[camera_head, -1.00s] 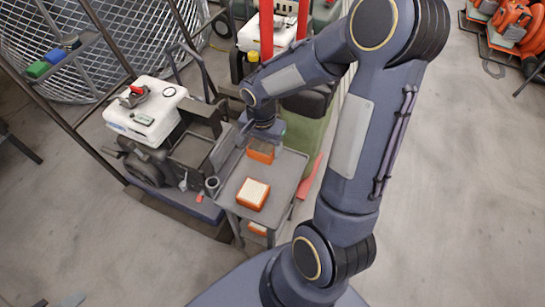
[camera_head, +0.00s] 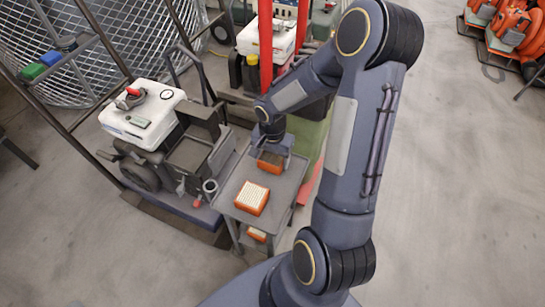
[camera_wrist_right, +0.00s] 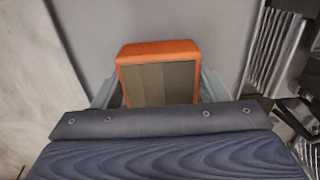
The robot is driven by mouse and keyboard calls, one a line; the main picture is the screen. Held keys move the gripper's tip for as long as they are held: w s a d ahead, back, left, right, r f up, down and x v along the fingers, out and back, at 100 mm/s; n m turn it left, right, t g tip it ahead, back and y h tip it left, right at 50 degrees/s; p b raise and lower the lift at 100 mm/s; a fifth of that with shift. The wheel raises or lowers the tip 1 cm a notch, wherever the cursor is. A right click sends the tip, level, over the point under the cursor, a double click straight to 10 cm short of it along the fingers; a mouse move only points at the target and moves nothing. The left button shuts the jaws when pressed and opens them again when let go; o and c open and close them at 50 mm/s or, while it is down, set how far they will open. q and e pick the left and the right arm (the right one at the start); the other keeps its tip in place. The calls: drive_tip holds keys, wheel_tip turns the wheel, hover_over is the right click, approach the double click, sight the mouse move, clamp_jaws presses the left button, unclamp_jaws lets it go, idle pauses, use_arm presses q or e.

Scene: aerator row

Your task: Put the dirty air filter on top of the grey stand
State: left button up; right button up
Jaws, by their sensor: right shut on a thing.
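The dirty air filter (camera_head: 271,162), an orange frame with a dull grey-brown face, is between the fingers of my right gripper (camera_head: 271,158). In the right wrist view the filter (camera_wrist_right: 158,80) sits between the two fingers, its dark face toward the camera. My right gripper is shut on it. The grey stand (camera_head: 287,188) is a small two-level cart with a flat grey top. The filter is over the far part of that top; I cannot tell whether it touches. My left gripper is out of view.
A clean filter (camera_head: 251,198) with pale pleats and an orange frame lies on the near part of the top. Another orange filter (camera_head: 257,235) is on the lower shelf. A white-topped engine machine (camera_head: 143,116) stands close at left. Red posts (camera_head: 265,45) rise behind.

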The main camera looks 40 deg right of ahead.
sight(272, 156)
drive_tip(key=o, duration=1)
drive_tip(key=shift+f, duration=0.1)
drive_tip(key=shift+r+p, duration=0.3)
wheel_tip(272, 156, up, 11)
drive_tip(key=p, duration=0.4)
drive_tip(key=s+a+r+n+t+y, duration=0.3)
drive_tip(key=s+a+r+n+t, duration=0.2)
drive_tip(key=s+a+r+n, duration=0.6)
drive_tip(key=s+a+r, duration=0.1)
drive_tip(key=s, duration=0.3)
drive_tip(key=shift+a+t+y, duration=0.3)
drive_tip(key=shift+y, duration=0.1)
drive_tip(key=shift+r, duration=0.15)
